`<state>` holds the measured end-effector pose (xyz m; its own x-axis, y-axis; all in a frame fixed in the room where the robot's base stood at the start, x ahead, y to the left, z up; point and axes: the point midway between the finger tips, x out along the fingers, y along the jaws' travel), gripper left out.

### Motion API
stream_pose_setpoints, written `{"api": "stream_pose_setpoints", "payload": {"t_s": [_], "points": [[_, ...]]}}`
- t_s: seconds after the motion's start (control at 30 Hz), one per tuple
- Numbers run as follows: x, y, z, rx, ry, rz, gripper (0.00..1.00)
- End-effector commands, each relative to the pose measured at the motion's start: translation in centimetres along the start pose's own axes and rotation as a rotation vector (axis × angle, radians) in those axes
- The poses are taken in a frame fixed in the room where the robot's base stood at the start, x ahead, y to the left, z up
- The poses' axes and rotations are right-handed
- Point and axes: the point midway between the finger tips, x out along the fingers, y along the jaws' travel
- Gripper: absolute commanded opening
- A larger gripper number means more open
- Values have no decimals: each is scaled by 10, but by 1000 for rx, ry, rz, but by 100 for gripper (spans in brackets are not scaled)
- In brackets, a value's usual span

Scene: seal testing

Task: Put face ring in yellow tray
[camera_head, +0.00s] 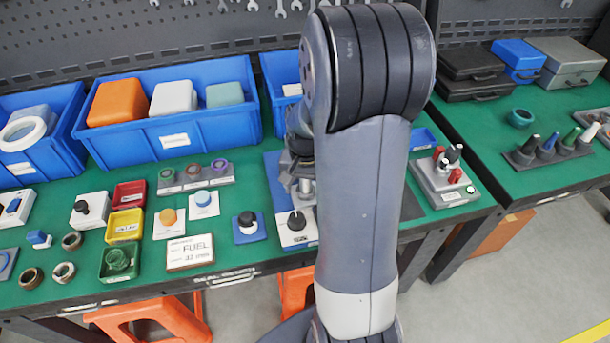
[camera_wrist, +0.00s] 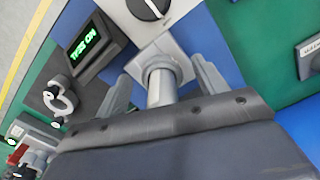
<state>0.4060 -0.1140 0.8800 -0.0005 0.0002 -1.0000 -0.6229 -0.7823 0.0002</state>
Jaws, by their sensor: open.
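The yellow tray (camera_head: 125,234) stands on the green bench at left, between a red tray and a green tray, with a label on its front. I cannot tell which ring is the face ring. Loose brown metallic rings (camera_head: 64,272) lie left of the trays, and coloured rings (camera_head: 194,169) sit in a grey holder behind them. My gripper (camera_head: 301,192) is right of the trays, over a blue-and-white station, partly hidden by my arm. In the wrist view my gripper (camera_wrist: 164,92) is open, its fingers on either side of a grey post (camera_wrist: 161,88) with a square plate; contact is unclear.
A red tray (camera_head: 129,194) and a green tray (camera_head: 119,276) holding a green part flank the yellow one. Blue bins (camera_head: 175,143) line the back. A FUEL card (camera_head: 190,252) and small button blocks stand between trays and gripper. A green-lit display (camera_wrist: 88,42) is beside the post.

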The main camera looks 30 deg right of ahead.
Motion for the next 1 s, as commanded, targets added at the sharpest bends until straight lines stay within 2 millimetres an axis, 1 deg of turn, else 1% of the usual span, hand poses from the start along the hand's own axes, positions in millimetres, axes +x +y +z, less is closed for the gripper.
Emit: {"api": "stream_pose_setpoints", "payload": {"t_s": [0.1, 0.37, 0.47, 0.97, 1.0], "points": [[6, 0, 0, 0, 0, 0, 67], [7, 0, 0, 0, 1, 0, 67], [7, 0, 0, 0, 1, 0, 61], [7, 0, 0, 0, 1, 0, 20], [7, 0, 0, 0, 0, 0, 40]]}}
